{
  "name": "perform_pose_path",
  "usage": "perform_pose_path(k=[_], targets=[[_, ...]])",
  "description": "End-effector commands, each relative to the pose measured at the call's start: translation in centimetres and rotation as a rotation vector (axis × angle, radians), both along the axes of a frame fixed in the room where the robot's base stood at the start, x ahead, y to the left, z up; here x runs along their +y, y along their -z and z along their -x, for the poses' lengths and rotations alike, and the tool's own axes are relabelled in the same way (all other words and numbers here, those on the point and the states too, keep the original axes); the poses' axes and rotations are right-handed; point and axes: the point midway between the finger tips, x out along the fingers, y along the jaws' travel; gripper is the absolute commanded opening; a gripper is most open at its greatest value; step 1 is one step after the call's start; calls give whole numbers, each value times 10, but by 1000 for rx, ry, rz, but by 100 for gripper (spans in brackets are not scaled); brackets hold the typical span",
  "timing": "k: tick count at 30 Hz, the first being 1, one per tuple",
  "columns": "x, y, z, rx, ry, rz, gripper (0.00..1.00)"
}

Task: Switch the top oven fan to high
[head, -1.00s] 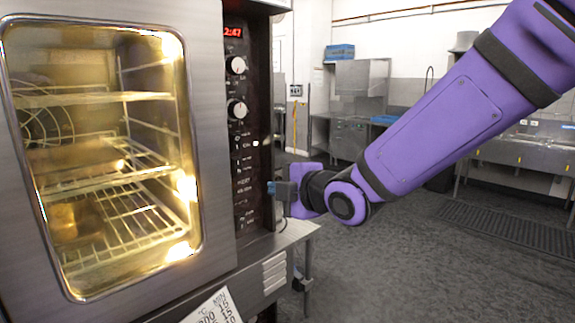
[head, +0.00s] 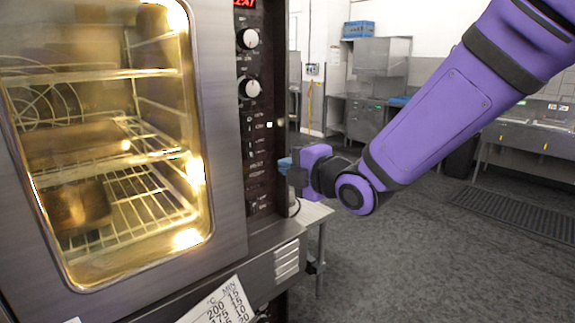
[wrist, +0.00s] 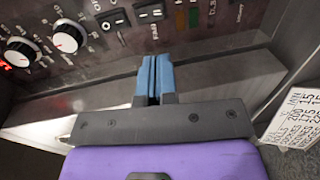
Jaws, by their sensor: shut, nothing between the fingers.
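The top oven (head: 225,130) stands at the left, with a dark control panel (head: 262,100) along its right side. The panel has two round white knobs and black rocker switches. In the wrist view one rocker switch (wrist: 112,20) is near the knobs, and another rocker switch (wrist: 150,12) lies above my fingertips. No contact can be made out.
A metal ledge (wrist: 200,82) runs below the panel. A white card with numbers (head: 222,303) is on the oven front below the door. A small grey table (head: 313,213) stands under my gripper. Open grey floor (head: 400,260) lies to the right.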

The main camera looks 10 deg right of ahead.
Motion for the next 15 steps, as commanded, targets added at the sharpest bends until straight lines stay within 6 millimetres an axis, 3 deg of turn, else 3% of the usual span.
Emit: perform_pose_path(k=[15], targets=[[50, 12, -75, 1, 1, 1, 0]])
